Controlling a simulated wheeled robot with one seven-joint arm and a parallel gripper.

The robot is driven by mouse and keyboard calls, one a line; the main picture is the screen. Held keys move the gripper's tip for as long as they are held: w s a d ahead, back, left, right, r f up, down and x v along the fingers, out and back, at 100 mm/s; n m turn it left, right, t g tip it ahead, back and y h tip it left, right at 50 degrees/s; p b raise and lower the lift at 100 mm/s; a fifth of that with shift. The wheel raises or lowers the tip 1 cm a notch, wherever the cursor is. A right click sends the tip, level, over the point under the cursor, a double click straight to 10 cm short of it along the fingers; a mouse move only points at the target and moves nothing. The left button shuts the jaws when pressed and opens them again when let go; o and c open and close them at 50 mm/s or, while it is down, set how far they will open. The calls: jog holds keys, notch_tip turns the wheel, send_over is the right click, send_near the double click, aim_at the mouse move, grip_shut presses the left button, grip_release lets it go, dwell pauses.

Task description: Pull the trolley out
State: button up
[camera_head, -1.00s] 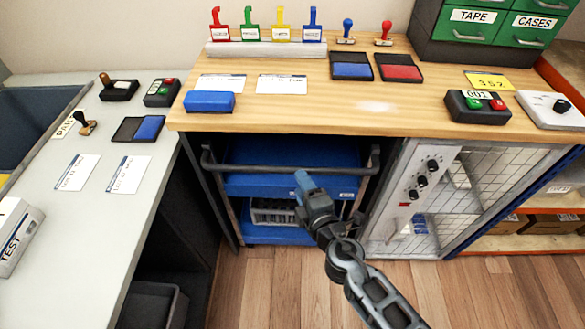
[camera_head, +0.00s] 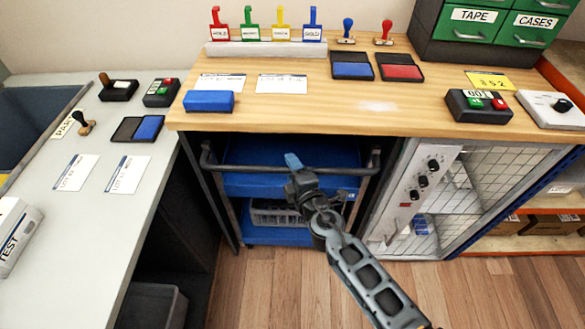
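The trolley (camera_head: 262,184) has blue shelves and a dark push handle (camera_head: 240,170) across its front. It stands under the wooden bench, between the bench's left side and the wire-mesh cabinet. A grey crate (camera_head: 275,216) sits on its lower shelf. My gripper (camera_head: 292,160) is in front of the trolley, its blue tip overlapping the handle bar near its middle in the picture. I cannot tell whether it touches the bar or whether the fingers are open or shut. My arm hides part of the trolley's right side.
The wooden bench top (camera_head: 300,110) lies above the trolley, with stamps and ink pads on it. The mesh cabinet (camera_head: 430,195) stands close on the right. A grey counter (camera_head: 90,215) is on the left, with a dark bin (camera_head: 155,305) below. The wooden floor (camera_head: 265,285) in front is clear.

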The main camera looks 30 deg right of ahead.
grip_shut()
dwell(0.4)
